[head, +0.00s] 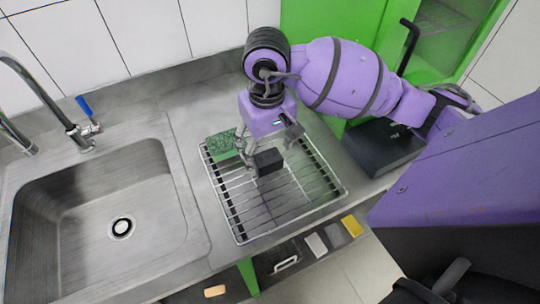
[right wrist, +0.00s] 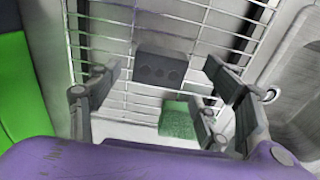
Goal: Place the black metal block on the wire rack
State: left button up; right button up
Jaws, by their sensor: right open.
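The black metal block (head: 268,161) is at the wire rack (head: 290,212), over its bars towards the back. My right gripper (head: 250,162) is directly above the rack, beside the block. In the right wrist view its fingers (right wrist: 160,72) are spread apart on either side of the block, with gaps visible on both sides. My left gripper is out of view.
A green sponge-like piece (head: 221,145) lies at the rack's back left corner. A steel sink (head: 60,190) with a faucet is on the left. A dark box (head: 383,147) stands to the right. Small coloured items, including a yellow one (head: 352,225), sit below the counter edge.

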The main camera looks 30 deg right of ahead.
aim_at(268, 157)
notch_tip(268, 157, up, 8)
jog(key=p, duration=0.2)
jog(key=shift+r, duration=0.25)
dwell(0.5)
